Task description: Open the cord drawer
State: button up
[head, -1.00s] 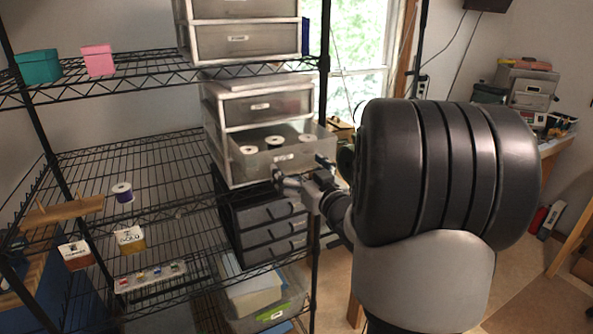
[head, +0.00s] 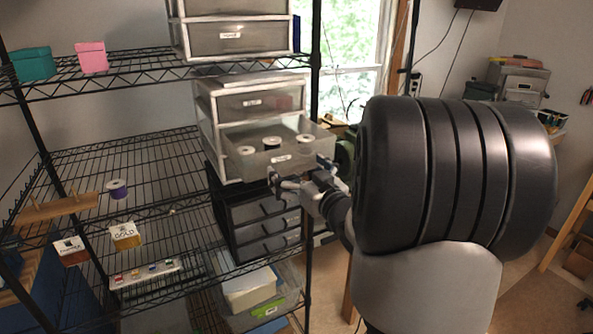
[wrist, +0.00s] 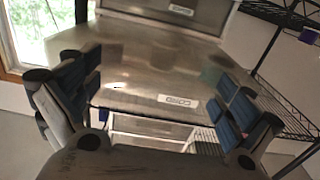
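The cord drawer (head: 284,162) is a clear, see-through drawer, the lower one of a white-framed unit on the wire shelf. It is pulled out, and spools show inside it in the head view. In the wrist view its front (wrist: 130,98) carries a label reading CORD. My gripper (head: 299,171) is at the drawer's front, just below its label in the head view. In the wrist view my gripper (wrist: 160,112) has its fingers spread wide, one at each side of the drawer front. I cannot tell whether they touch it.
A closed drawer (head: 253,103) sits above in the same unit. A black drawer unit (head: 262,226) stands directly below. A black shelf post (head: 311,215) rises close to my gripper.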

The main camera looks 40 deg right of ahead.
jog(key=v, duration=0.7)
jog(key=shift+s, duration=0.25)
dwell(0.5)
